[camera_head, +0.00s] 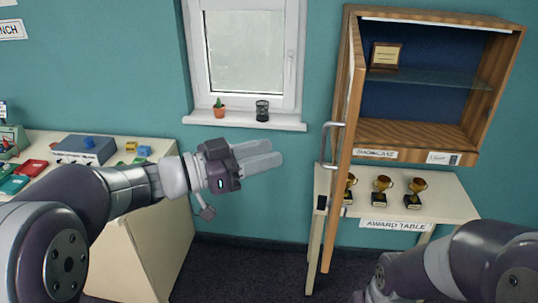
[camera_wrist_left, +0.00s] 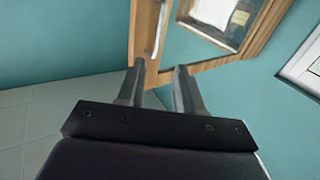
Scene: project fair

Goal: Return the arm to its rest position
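My left arm (camera_head: 75,210) reaches in from the left of the head view. Its gripper (camera_head: 275,152) is held in the air in front of the wall, below the window and to the left of the open cabinet door. In the left wrist view the two fingers (camera_wrist_left: 159,68) stand apart with nothing between them. My right arm (camera_head: 455,270) shows at the lower right of the head view. Its gripper's fingers are outside the frame.
The wooden showcase (camera_head: 415,135) has its door (camera_head: 345,150) swung open, handle (camera_head: 328,145) facing left. Trophies (camera_head: 382,189) stand on the award table (camera_head: 450,200) below. A workbench (camera_head: 150,235) with several items is at left. A cactus (camera_head: 219,109) sits on the windowsill (camera_head: 245,120).

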